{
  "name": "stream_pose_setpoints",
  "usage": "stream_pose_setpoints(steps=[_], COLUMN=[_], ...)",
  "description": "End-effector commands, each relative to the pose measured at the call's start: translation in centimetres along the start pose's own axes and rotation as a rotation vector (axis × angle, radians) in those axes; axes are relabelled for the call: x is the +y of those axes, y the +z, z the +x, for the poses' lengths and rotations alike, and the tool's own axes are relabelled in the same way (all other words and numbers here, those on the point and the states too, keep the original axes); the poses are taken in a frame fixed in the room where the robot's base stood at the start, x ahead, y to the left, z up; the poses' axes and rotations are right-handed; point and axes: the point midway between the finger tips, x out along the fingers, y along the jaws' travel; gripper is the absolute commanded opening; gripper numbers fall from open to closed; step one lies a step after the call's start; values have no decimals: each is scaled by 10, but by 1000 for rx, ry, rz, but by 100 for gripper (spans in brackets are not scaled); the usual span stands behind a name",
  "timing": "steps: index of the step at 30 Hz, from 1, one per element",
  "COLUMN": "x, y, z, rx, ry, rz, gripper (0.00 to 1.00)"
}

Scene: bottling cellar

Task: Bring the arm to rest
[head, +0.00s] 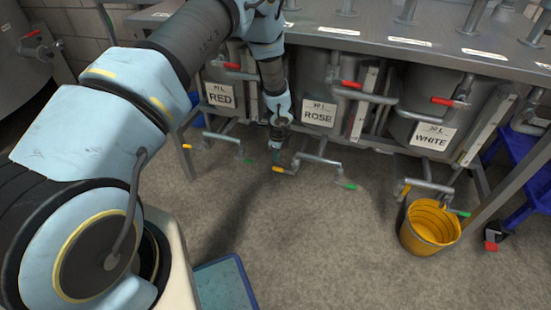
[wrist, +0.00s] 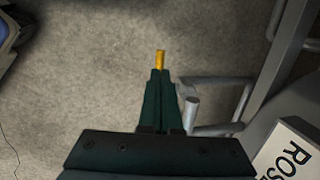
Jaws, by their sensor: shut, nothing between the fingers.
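My arm reaches out over the floor from the left of the head view, with its end pointing down. My gripper (head: 277,155) is shut and empty; its dark green fingers (wrist: 160,72) lie together in the wrist view. The yellow handle (head: 279,170) on the low pipe of the ROSE tank is just below the fingertips. In the wrist view this yellow handle (wrist: 160,60) shows just past the tips, partly hidden by them. I cannot tell whether they touch.
Tanks labelled RED (head: 220,95), ROSE (head: 318,114) and WHITE (head: 433,136) stand under a steel bench (head: 330,38), with red-handled valves and low pipes jutting out. A yellow bucket (head: 430,240) stands at right, near a blue cart (head: 520,180). The middle floor is clear.

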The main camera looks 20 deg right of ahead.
Motion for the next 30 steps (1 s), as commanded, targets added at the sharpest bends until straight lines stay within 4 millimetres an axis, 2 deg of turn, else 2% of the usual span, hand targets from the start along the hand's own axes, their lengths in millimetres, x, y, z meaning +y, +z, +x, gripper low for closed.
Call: stream_pose_setpoints(steps=[1, 3, 9, 13, 21, 23, 26, 29, 30], x=[-1, -1, 0, 0, 0, 0, 5, 20, 30], y=[2, 3, 8, 9, 14, 26, 62, 111, 130], z=[-15, -30, -64, -76, -86, -94, -124, -167, -184], rx=[0, 1, 0, 0, -3, -9, -31, -58, -69], ry=[-3, -3, -1, -1, -1, 0, 5, 12, 17], rz=[0, -1, -2, -1, -21, -71, -237, -489, -601], gripper=[0, 0, 0, 0, 0, 0, 0, 0, 0])
